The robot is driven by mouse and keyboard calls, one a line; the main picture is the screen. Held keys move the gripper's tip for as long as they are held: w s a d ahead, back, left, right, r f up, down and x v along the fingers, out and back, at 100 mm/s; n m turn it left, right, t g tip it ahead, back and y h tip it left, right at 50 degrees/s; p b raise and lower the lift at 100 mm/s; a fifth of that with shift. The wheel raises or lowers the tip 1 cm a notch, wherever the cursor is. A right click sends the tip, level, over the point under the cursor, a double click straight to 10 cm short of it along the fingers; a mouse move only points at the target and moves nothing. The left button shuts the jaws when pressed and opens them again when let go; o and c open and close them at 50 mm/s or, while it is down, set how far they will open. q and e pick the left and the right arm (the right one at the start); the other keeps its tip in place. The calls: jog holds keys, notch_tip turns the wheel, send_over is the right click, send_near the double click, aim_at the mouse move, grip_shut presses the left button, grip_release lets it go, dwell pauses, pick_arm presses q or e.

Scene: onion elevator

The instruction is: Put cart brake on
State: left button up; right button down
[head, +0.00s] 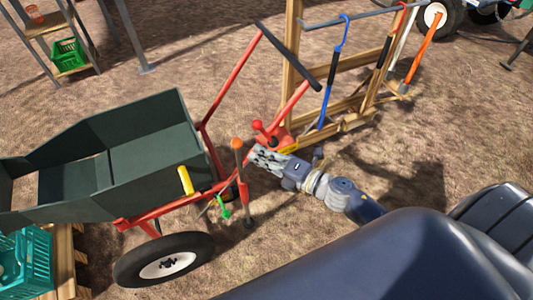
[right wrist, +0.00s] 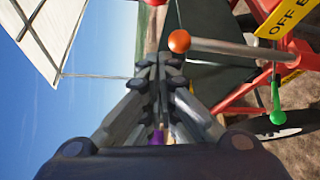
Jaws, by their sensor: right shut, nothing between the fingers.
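The cart (head: 150,140) has a dark green tub, a red frame and a black-tyred wheel (head: 166,262). A lever with an orange knob (head: 237,144) stands nearly upright at the cart's front; its knob also shows in the right wrist view (right wrist: 179,41) on a grey rod. A green-tipped handle (head: 225,212) hangs lower down; it also shows in the right wrist view (right wrist: 276,110). My right gripper (head: 258,158) is shut and empty, close beside the orange-knobbed lever. I cannot tell whether they touch. My left gripper is out of view.
A yellow label reading "OFF" (right wrist: 285,20) is in the right wrist view. A wooden rack (head: 350,105) with hanging tools stands behind the gripper. A teal crate (head: 28,262) stands lower left. Bare ground (head: 190,40) is open behind the cart.

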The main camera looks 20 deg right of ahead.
jog(key=w+p, duration=0.1)
jog(key=w, duration=0.5)
jog(key=shift+w+d+p, duration=0.15)
jog(key=shift+d+p, duration=0.1)
jog(key=shift+p, duration=0.15)
jog(key=shift+r, duration=0.1)
jog(key=shift+d+r+m+b, duration=0.2)
jog(key=shift+d+m+b, duration=0.1)
jog(key=shift+d+b, duration=0.1)
jog(key=shift+d+r+t, duration=0.1)
jog(key=shift+d+t, duration=0.05)
jog(key=shift+t, duration=0.15)
jog(key=d+r+m+t+y+b, duration=0.1)
jog(key=d+m+t+b, duration=0.3)
jog(key=d+m+b, duration=0.4)
jog(key=shift+w+d+r+b, duration=0.25)
jog(key=shift+d+r+b, duration=0.1)
jog(key=shift+d, duration=1.2)
